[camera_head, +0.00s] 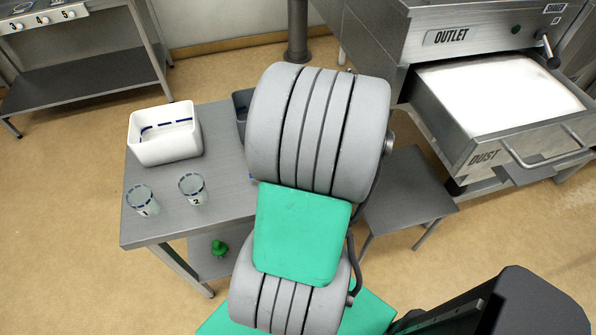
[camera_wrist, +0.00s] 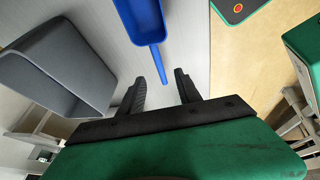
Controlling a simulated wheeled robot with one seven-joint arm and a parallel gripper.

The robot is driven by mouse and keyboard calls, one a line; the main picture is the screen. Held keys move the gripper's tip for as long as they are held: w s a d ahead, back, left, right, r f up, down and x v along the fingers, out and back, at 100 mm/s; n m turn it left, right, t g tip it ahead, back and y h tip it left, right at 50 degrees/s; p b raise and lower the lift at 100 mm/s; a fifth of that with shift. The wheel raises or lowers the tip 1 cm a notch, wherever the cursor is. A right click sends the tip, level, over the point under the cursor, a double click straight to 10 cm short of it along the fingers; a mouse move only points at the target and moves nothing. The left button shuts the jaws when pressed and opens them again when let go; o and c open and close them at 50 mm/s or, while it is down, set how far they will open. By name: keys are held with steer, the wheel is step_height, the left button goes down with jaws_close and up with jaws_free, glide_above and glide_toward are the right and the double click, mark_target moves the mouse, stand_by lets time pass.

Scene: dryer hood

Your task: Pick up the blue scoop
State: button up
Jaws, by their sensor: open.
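The blue scoop (camera_wrist: 142,18) lies at the top of the wrist view, its handle (camera_wrist: 157,62) pointing down toward my gripper. My gripper (camera_wrist: 160,78) is open, its two dark fingers apart. The handle's end shows between the fingertips, with a gap on both sides. I cannot tell how far the handle lies below them. Nothing is held. In the head view my arm hides the gripper and most or all of the scoop.
A grey bin (camera_wrist: 58,68) stands left of my gripper. The metal table (camera_head: 160,220) carries a white bin (camera_head: 165,149) and cups 1 (camera_head: 142,201) and 2 (camera_head: 192,188). An open dust drawer (camera_head: 485,158) and a low grey stand (camera_head: 408,187) are right.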

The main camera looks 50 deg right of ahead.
steer(key=x, duration=0.2)
steer(key=p+x, duration=0.1)
steer(key=x, duration=0.2)
steer(key=p+x, duration=0.1)
steer(key=x, duration=0.2)
steer(key=shift+s+d+f, duration=0.1)
steer(key=shift+d, duration=0.3)
steer(key=shift+c, duration=0.4)
jaws_close()
